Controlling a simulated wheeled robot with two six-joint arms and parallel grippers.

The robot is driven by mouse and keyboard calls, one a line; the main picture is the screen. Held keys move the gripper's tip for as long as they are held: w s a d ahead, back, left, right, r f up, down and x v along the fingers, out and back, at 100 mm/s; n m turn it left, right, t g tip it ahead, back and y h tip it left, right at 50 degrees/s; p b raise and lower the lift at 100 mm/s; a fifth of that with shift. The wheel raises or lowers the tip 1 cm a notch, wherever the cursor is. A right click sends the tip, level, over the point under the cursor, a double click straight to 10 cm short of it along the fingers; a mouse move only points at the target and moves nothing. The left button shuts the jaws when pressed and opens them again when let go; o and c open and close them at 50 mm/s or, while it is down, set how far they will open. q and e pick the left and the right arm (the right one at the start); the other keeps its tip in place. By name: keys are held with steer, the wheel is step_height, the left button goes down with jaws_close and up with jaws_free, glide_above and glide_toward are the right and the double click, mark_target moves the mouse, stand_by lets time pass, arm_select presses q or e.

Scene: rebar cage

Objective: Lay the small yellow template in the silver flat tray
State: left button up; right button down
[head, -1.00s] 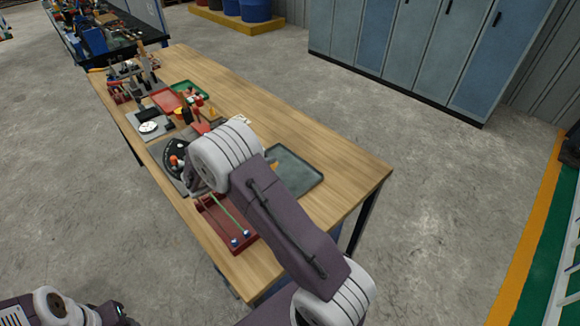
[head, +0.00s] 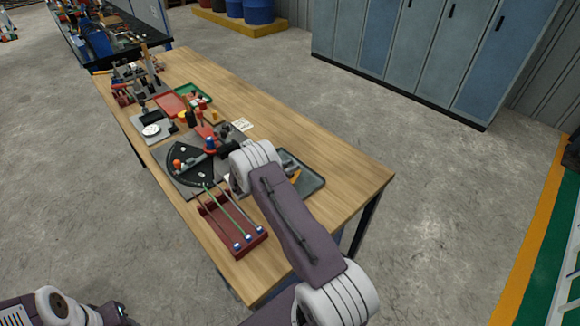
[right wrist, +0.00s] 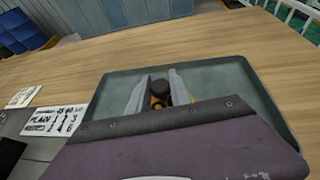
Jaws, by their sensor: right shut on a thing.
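The silver flat tray (head: 316,184) is the grey shallow tray on the right part of the bench, partly covered by my right arm. It fills the middle of the right wrist view (right wrist: 225,82). My right gripper (right wrist: 159,92) is over the tray, shut on the small yellow template (right wrist: 156,104), which has a black knob between the fingers. A bit of yellow shows beside my wrist over the tray in the head view (head: 294,174). Whether the template touches the tray floor is hard to tell. My left gripper (head: 121,311) is at the bottom left, away from the bench, its jaws unclear.
A red rack (head: 226,232) with several rods stands at the bench's near side. A dark bending plate (head: 188,165) lies left of my wrist. White cards (right wrist: 58,120) lie left of the tray. Red (head: 168,105) and green trays are farther back. The bench's right end is clear.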

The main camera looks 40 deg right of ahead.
steer(key=c, duration=1.6)
jaws_free()
steer(key=shift+s, duration=0.1)
steer(key=o, duration=0.4)
